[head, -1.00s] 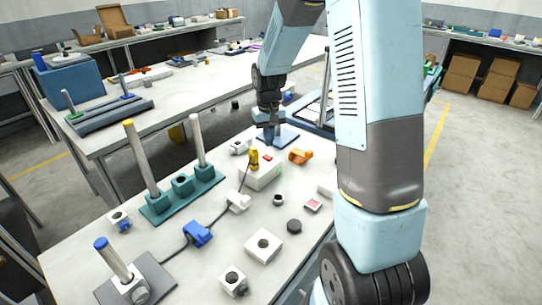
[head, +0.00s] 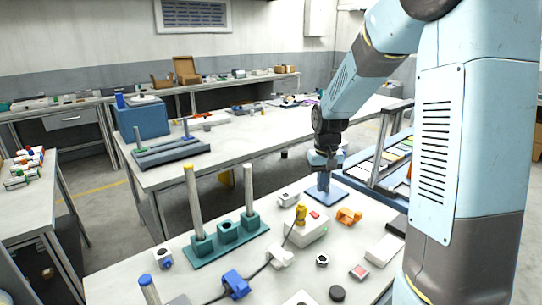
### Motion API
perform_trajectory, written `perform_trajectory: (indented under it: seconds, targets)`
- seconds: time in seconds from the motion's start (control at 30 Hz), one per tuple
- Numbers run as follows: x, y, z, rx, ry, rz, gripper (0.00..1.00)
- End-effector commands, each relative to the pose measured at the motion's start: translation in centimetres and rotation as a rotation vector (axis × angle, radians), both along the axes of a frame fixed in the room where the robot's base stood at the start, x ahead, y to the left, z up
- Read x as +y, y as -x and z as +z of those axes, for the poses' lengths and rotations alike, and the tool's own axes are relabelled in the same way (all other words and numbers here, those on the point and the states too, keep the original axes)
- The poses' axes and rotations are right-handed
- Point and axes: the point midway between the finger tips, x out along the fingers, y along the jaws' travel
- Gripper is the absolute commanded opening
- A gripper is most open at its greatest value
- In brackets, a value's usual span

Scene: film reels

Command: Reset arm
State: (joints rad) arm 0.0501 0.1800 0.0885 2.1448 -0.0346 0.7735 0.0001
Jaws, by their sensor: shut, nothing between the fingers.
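My arm comes in from the upper right, and its dark wrist reaches down over the near table. My gripper (head: 324,166) is at the end of it, small and partly dark in the head view. It is shut and empty, just above a blue square plate (head: 338,204) with a short blue post (head: 324,182). I cannot tell whether the fingertips touch the post.
The near table (head: 120,287) holds a teal base with two tall posts (head: 234,240), a white box with a yellow knob (head: 308,233), an orange part (head: 348,216), a blue clamp (head: 236,284) and a black puck (head: 337,293). A blue rack (head: 385,168) stands right of my gripper.

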Motion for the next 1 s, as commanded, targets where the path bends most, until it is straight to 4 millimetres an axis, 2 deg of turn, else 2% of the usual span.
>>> perform_trajectory:
  seconds: [0.03, 0.2, 0.5, 0.7, 1.0]
  targets:
    - [-0.1, 0.9, 1.5, -0.022, 0.003, -0.002, 0.00]
    - [-0.3, 3.9, 5.4, -0.082, 0.008, -0.011, 0.00]
    - [-0.6, 9.8, 11.0, -0.185, 0.010, -0.025, 0.00]
    - [-0.8, 14.0, 13.7, -0.256, 0.007, -0.035, 0.00]
    - [-1.1, 20.6, 16.3, -0.361, -0.005, -0.048, 0.00]
